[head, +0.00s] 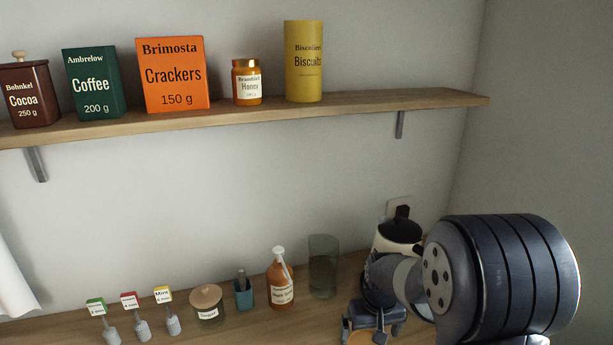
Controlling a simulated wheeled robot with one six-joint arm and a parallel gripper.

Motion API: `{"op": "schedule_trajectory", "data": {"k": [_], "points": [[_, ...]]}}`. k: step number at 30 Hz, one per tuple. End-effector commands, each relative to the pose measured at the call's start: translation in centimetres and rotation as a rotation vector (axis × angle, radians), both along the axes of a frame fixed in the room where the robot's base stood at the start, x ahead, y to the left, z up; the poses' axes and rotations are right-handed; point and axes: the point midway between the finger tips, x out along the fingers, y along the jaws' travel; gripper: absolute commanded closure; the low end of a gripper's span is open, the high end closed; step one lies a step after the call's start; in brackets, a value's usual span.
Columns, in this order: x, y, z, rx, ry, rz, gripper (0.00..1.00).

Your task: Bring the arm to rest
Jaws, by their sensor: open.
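My arm reaches in from the lower right in the head view, with its large dark joint in front. My gripper (372,332) is at the lower right, low over the counter, with its fingers spread apart. A tan round surface shows just below it at the bottom edge; I cannot tell what it is or whether it touches the fingers. Nothing is seen held in the gripper. The lower part of the fingers is close to the frame's edge.
A white pot with a black lid (402,230) stands behind my arm, partly hidden. A glass (323,266), syrup bottle (281,281), blue holder (243,294), sugar jar (207,303) and several labelled clips stand left. The shelf (370,104) above carries boxes and jars.

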Motion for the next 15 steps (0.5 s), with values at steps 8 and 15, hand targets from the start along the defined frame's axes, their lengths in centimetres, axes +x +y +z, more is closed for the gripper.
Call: {"op": "schedule_trajectory", "data": {"k": [8, 15], "points": [[0.5, 0.1, -4.8, 0.001, 0.004, 0.0, 0.0], [0.6, 0.1, -2.7, 0.0, -0.002, 0.0, 0.0]]}}
